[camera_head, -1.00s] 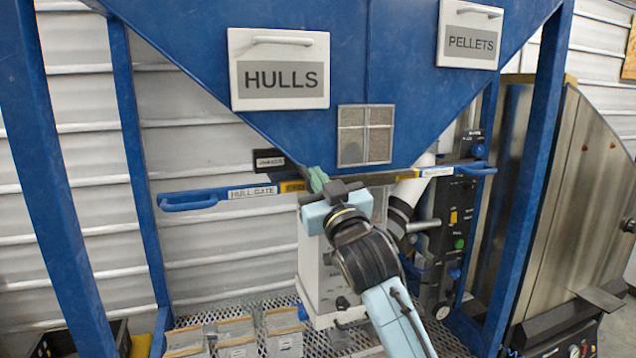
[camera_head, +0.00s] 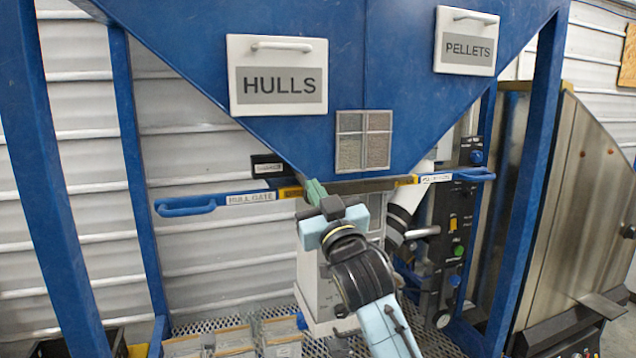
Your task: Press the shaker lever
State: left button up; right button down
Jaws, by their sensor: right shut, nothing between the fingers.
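My right gripper (camera_head: 315,191) reaches up from below, its green fingers shut and pointing up and left at the hopper's lower left slope. A small dark piece, possibly the shaker lever (camera_head: 304,177), shows at the fingertips beside a black label plate (camera_head: 267,166) whose text is too blurred to read. I cannot tell whether the fingers touch it, as the gripper covers part of that spot. The blue hopper (camera_head: 290,150) stands above, with a HULLS panel (camera_head: 278,107) and a PELLETS panel (camera_head: 466,62). My left gripper is not in view.
The blue hull gate handle (camera_head: 186,207) sticks out left, and another blue handle (camera_head: 478,174) sticks out right. A black control panel (camera_head: 452,240) stands right of my arm. Several small bins (camera_head: 233,342) sit on the mesh shelf below. Blue frame posts flank the space.

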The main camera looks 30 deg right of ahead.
pick_arm(q)
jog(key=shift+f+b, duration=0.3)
jog(key=shift+b, duration=0.4)
pick_arm(e)
jog(key=r+v, duration=0.2)
jog(key=v, duration=0.7)
jog(key=shift+s+a, duration=0.4)
jog(key=shift+s, duration=0.15)
jog(key=shift+w+f, duration=0.1)
jog(key=shift+f, duration=0.1)
